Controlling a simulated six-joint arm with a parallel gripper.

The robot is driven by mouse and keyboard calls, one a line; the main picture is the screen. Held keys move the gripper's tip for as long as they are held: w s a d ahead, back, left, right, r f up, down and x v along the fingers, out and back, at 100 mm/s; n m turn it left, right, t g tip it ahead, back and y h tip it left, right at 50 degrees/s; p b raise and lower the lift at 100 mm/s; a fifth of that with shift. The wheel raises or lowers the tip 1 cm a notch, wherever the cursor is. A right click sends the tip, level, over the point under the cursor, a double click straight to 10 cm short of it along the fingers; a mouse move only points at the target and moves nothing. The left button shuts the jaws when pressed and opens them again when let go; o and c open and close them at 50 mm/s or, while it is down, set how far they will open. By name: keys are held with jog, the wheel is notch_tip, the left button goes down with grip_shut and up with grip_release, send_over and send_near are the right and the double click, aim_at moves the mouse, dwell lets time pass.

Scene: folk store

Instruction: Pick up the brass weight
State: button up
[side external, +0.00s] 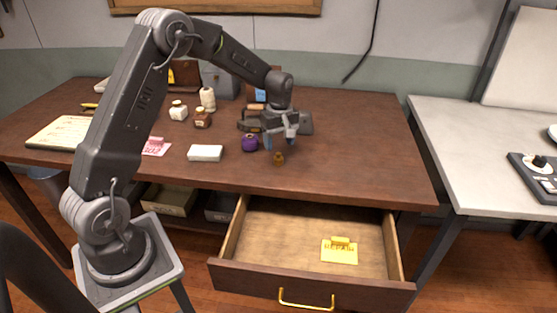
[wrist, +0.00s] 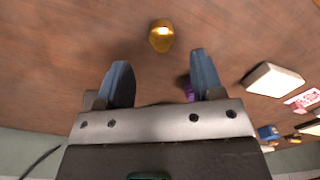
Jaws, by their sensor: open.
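The brass weight (side external: 279,158) is a small golden piece on the brown tabletop, near the table's front edge. In the wrist view the brass weight (wrist: 161,36) lies beyond the fingertips, roughly centred between them. My gripper (side external: 281,142) is just above and behind it in the side view. In the wrist view my gripper (wrist: 158,68) has its two blue-grey fingers wide apart with nothing between them. The weight is apart from the fingers and stands uncovered.
A purple spool (side external: 249,143) stands just left of the gripper, and a white box (side external: 205,153) lies further left. A dark object (side external: 305,124) sits behind the gripper. Below, an open drawer (side external: 248,285) holds a yellow card (side external: 339,252). The tabletop right of the weight is clear.

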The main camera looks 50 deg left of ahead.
aim_at(279, 155)
jog(key=shift+s+f, duration=0.15)
jog(key=shift+f, duration=2.55)
jog(key=shift+c, duration=0.2)
jog(key=c, duration=1)
jog(key=shift+r, duration=0.1)
